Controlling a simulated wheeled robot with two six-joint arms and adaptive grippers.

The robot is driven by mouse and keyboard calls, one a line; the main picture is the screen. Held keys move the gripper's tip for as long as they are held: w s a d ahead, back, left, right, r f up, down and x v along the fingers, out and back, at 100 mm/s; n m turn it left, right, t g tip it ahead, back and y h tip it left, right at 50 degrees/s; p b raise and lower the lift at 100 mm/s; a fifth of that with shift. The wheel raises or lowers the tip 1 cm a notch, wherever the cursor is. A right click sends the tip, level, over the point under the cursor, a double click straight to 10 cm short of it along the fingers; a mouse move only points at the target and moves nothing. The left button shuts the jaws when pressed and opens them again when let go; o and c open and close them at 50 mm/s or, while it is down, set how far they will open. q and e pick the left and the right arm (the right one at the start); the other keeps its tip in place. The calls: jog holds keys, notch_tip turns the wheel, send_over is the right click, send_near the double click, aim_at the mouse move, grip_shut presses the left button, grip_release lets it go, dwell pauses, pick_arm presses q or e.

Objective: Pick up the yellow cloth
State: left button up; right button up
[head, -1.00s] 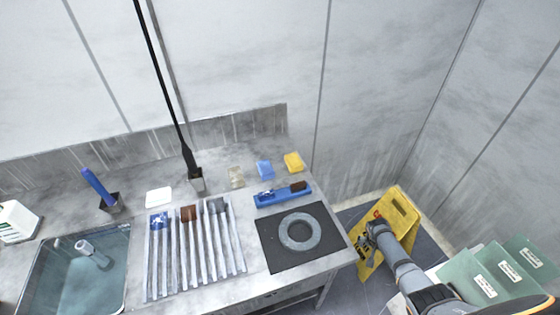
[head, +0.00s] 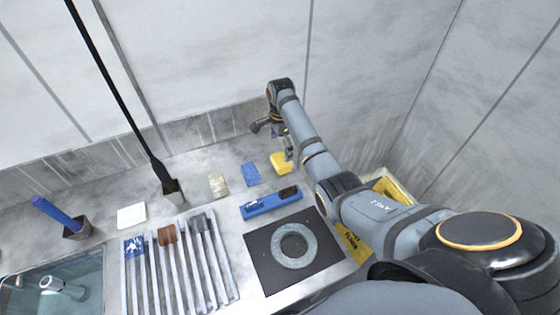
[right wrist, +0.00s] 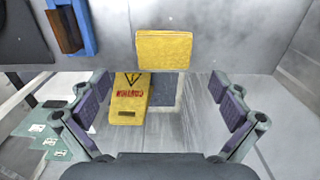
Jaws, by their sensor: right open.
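The yellow cloth (head: 281,163) lies folded on the metal bench near its back right corner, to the right of a blue cloth. It also shows in the right wrist view (right wrist: 163,48), near the bench edge at the top middle, ahead of the fingers. My right gripper (head: 288,150) is above and just beside the yellow cloth in the head view. In the right wrist view my right gripper (right wrist: 160,108) is open and empty, with its fingers wide apart. My left gripper is not in view.
A blue cloth (head: 250,174) and a beige cloth (head: 218,185) lie to the left. A blue tool with a brown block (head: 270,203) lies in front, before a black mat (head: 265,270) with a grey ring. A yellow caution sign (right wrist: 129,98) stands on the floor beyond the bench edge.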

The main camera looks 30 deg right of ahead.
aim_at(281, 160)
jog(key=f, duration=0.2)
jog(key=shift+w+d+f+p, duration=0.1)
jog(key=shift+w+f+p, duration=0.2)
jog(key=shift+f+p, duration=0.05)
notch_tip(281, 160, down, 4)
jog(key=shift+d+r+p, duration=0.1)
jog(key=shift+p, duration=0.2)
jog(key=shift+f, duration=0.25)
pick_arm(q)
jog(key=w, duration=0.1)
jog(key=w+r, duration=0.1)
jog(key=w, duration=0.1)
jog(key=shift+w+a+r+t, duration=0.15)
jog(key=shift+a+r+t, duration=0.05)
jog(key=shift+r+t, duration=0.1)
pick_arm(e)
jog(key=c, duration=1)
jog(key=shift+c, duration=0.2)
